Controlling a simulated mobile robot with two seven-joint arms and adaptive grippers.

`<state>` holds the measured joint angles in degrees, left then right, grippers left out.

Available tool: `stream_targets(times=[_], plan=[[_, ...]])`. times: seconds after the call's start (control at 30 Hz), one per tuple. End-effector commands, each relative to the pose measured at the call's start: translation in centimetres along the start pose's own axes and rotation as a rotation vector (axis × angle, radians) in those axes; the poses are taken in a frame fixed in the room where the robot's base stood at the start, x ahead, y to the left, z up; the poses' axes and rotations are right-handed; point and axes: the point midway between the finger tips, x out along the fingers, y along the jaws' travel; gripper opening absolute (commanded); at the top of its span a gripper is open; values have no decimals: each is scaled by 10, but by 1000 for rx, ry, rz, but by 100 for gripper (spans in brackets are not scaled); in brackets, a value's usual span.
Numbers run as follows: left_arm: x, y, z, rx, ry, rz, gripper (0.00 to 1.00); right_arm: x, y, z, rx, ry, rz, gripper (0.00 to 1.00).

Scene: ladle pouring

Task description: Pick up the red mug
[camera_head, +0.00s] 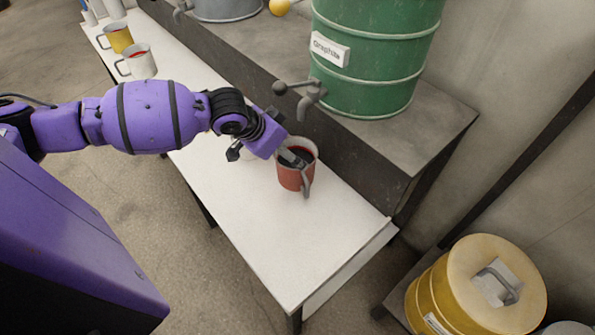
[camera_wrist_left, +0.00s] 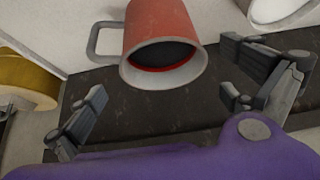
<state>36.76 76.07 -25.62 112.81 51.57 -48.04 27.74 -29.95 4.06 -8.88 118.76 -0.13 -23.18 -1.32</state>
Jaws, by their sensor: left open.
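The red mug (camera_head: 292,178) stands upright on the white bench, below the tap of the green drum. Its handle faces the near right, and its inside looks dark with a red band. My left gripper (camera_head: 266,156) is at the mug's left side; one dark finger overlaps the mug's rim and the other sits left of it. In the left wrist view the mug (camera_wrist_left: 161,38) lies ahead between the spread fingers of the left gripper (camera_wrist_left: 168,88), with no contact visible. Its handle points left there. My right gripper is not in view.
The white bench (camera_head: 270,240) is clear in front of the mug. A white mug (camera_head: 142,66) and a yellow mug (camera_head: 119,40) stand at its far end. The green drum (camera_head: 370,70) and its tap (camera_head: 312,92) overhang close behind. A yellow drum (camera_head: 440,295) stands at lower right.

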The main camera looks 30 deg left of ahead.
Motion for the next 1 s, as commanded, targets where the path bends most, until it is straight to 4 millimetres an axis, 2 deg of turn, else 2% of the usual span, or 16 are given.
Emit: stream_targets(times=[0.3, 0.6, 1.0], plan=[[45, -3, 0, 0, 0, 0, 100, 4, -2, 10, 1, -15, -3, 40], [50, -3, -1, 3, 1, -1, 100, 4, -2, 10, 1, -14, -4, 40], [50, -2, 0, 2, -1, 0, 49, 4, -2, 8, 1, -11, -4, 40]])
